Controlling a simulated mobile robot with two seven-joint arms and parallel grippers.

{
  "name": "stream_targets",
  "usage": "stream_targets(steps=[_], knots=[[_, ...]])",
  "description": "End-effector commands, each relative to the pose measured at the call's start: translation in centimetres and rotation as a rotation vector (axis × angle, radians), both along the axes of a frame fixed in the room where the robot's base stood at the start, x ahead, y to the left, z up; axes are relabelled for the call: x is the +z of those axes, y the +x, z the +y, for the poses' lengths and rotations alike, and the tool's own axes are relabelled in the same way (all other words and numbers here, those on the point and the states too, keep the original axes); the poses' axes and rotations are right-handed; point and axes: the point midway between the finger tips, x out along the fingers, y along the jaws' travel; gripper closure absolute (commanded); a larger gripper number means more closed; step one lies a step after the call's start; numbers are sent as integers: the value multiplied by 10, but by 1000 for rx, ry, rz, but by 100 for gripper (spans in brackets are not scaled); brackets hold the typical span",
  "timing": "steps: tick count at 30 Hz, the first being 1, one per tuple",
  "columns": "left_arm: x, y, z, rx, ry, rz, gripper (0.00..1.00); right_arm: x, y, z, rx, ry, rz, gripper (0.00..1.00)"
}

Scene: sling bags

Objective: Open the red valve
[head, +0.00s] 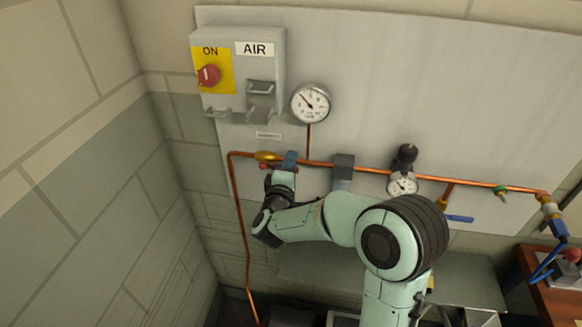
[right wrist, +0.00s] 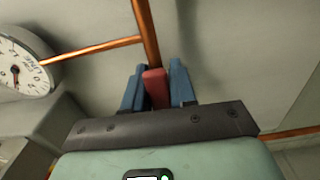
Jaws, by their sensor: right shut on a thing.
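The red valve handle (head: 264,166) shows as a small red piece below the brass valve body (head: 268,156), on the copper pipe at the left of the wall panel. My right gripper (head: 286,161) is at the valve, its blue fingers up against the pipe. In the right wrist view the red handle (right wrist: 155,88) lies between the two blue fingers of my right gripper (right wrist: 157,82), which is shut on it. The fingers and wrist hide much of the handle in the head view. My left gripper is not in view.
A pressure gauge (head: 310,103) stands above the pipe. A grey box with a red switch (head: 209,75) is at the upper left. Along the pipe (head: 365,169) to the right are a grey bracket (head: 343,167), a regulator (head: 404,170) and a blue lever (head: 459,218).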

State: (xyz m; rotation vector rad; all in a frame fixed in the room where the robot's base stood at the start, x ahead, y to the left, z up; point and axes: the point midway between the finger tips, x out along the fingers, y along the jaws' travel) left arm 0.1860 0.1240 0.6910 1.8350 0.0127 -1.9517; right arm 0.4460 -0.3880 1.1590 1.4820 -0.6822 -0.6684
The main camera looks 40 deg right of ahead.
Motion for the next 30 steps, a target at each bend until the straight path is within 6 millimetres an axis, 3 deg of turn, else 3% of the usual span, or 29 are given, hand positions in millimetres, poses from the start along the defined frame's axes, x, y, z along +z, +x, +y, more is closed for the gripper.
stream_targets(steps=[17, 18, 20, 30], knots=[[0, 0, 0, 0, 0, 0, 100, 4, 0, 0, -1, -26, 26, 100], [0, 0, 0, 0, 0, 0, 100, 4, 0, 0, -1, -26, 26, 71], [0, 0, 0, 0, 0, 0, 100, 4, 0, 0, -1, -26, 25, 53], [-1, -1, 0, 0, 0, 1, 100, 2, -2, 2, 0, -23, 27, 53]])
